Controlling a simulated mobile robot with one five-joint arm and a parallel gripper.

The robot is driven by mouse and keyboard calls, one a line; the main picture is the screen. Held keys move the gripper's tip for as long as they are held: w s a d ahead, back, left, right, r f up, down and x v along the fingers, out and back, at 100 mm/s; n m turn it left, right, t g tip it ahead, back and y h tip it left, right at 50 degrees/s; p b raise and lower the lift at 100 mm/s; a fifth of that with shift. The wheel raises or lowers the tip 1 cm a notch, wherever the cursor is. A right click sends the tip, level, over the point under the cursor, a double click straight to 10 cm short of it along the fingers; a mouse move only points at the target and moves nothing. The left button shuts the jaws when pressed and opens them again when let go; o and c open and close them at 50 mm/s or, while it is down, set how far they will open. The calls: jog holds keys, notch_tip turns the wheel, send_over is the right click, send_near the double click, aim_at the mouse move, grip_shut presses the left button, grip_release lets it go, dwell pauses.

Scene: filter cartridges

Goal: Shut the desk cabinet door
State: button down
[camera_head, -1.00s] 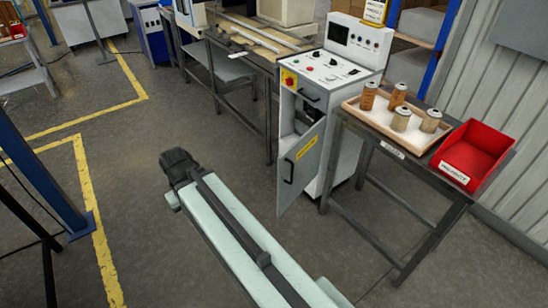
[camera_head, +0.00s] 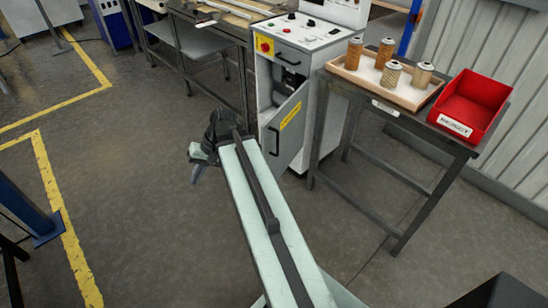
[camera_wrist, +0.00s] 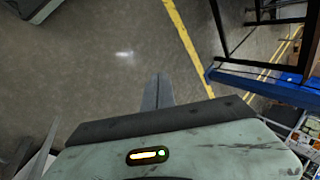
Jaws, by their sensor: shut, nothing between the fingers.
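The grey desk cabinet door (camera_head: 287,138) stands open in the head view, swung out toward me. It has a dark handle on its left part and a yellow label. The white control desk cabinet (camera_head: 325,115) stands behind it, its dark opening partly showing past the door. My gripper (camera_head: 197,172) is left of the door, apart from it, over bare floor. Its fingers point down and are shut with nothing between them. They also show pressed together in the wrist view (camera_wrist: 158,90). The door cannot be made out clearly in the wrist view.
Right of the cabinet a table holds a tray (camera_head: 405,98) with several filter cartridges and a red reject bin (camera_head: 470,107). A metal workbench (camera_head: 205,45) stands behind on the left. A blue post (camera_head: 25,205) is at far left. The floor left of my arm is clear.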

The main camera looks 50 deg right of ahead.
jog(key=s+d+f+m+t+y+b, duration=0.1)
jog(key=d+f+m+t+b, duration=0.2)
jog(key=d, duration=0.4)
jog(key=s+d+f+m+t+y+b, duration=0.1)
jog(key=d+f+t+b, duration=0.15)
jog(key=d+b, duration=0.3)
jog(key=m+t+h+b, duration=0.4)
jog(key=m+t+b, duration=0.2)
jog(key=t+b, duration=0.45)
send_near(266, 137)
jog(key=shift+g, duration=0.6)
jog(key=x, duration=0.4)
jog(key=b+x, duration=0.1)
jog(key=x, duration=0.1)
jog(key=shift+w+d+r, duration=0.1)
jog(key=shift+w+r, duration=0.25)
jog(key=shift+w, duration=0.1)
